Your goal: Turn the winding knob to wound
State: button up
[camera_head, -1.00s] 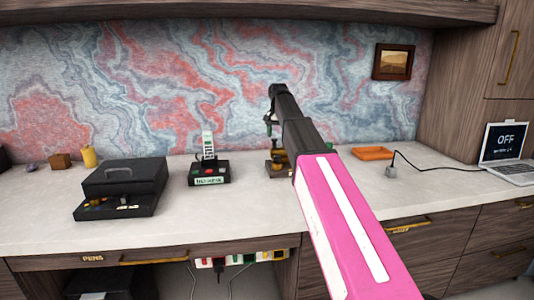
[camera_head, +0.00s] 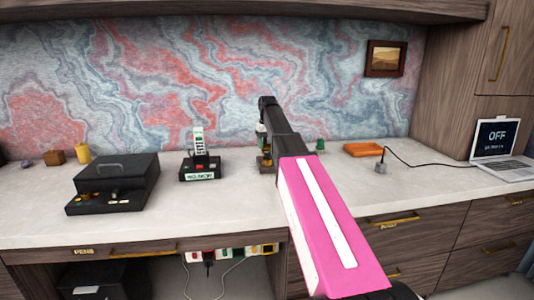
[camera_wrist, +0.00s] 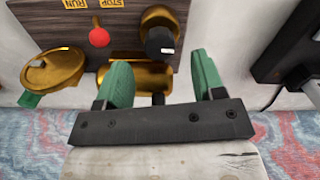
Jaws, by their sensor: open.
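The wooden device with the winding controls (camera_wrist: 130,35) fills the upper middle of the wrist view. It has RUN and STOP labels above a red-tipped lever (camera_wrist: 99,37). A black knob with a white mark (camera_wrist: 160,42) sits on a round brass mount on its right; I take this as the winding knob, but no wound label is readable. My gripper (camera_wrist: 160,68) is open, with green fingertips either side of the knob's lower area. I cannot tell whether they touch anything. In the head view the device (camera_head: 265,163) is mostly hidden by my arm.
A brass dish (camera_wrist: 52,72) sits left of the fingers, and a dark object (camera_wrist: 290,50) stands close on the right. On the desk, a phone on a black base (camera_head: 199,170) stands left of the device. An orange tray (camera_head: 363,149) lies to the right.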

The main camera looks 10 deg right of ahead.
aim_at(268, 152)
jog(key=shift+f, duration=2.15)
jog(key=c, duration=0.9)
